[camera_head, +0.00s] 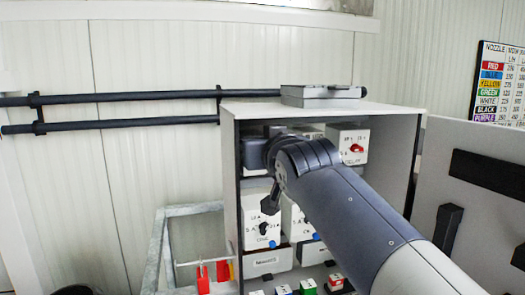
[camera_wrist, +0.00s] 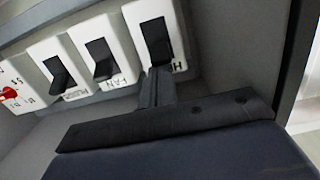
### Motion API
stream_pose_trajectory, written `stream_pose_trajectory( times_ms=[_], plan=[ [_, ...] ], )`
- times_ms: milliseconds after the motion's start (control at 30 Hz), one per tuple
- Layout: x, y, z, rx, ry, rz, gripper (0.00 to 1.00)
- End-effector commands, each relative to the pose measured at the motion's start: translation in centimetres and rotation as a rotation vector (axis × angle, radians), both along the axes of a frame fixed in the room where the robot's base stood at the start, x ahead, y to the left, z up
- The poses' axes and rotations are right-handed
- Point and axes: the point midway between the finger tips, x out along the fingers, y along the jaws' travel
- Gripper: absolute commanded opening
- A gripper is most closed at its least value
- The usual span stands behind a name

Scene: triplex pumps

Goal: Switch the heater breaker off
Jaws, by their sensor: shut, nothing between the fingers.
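The heater breaker, a white block with a black toggle (camera_wrist: 157,40), is at the top middle of the wrist view, its label partly covered and starting "HE". My gripper (camera_wrist: 157,74) is shut and empty, its narrow grey fingers reaching up to the lower edge of this breaker, just below the toggle. I cannot tell whether the tips touch it. The fan breaker (camera_wrist: 101,60) is beside it on the left. In the head view my dark wrist reaches into the upper part of the open cabinet (camera_head: 229,200) and hides the heater breaker.
A third breaker (camera_wrist: 60,72) and a white panel with a red knob (camera_wrist: 10,94) stand farther left in the wrist view. The head view shows a red knob (camera_head: 356,148) right of my wrist. White switch boxes (camera_head: 262,218) sit below. The cabinet's side walls bound the space.

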Motion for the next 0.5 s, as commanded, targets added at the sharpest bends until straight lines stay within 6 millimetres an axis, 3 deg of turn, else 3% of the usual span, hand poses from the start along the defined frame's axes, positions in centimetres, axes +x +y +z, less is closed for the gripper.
stream_pose_trajectory(
  times_ms=[500],
  plan=[
    [-0.22,-0.06,-0.85,0.021,-0.070,0.000,0.00]
  ],
)
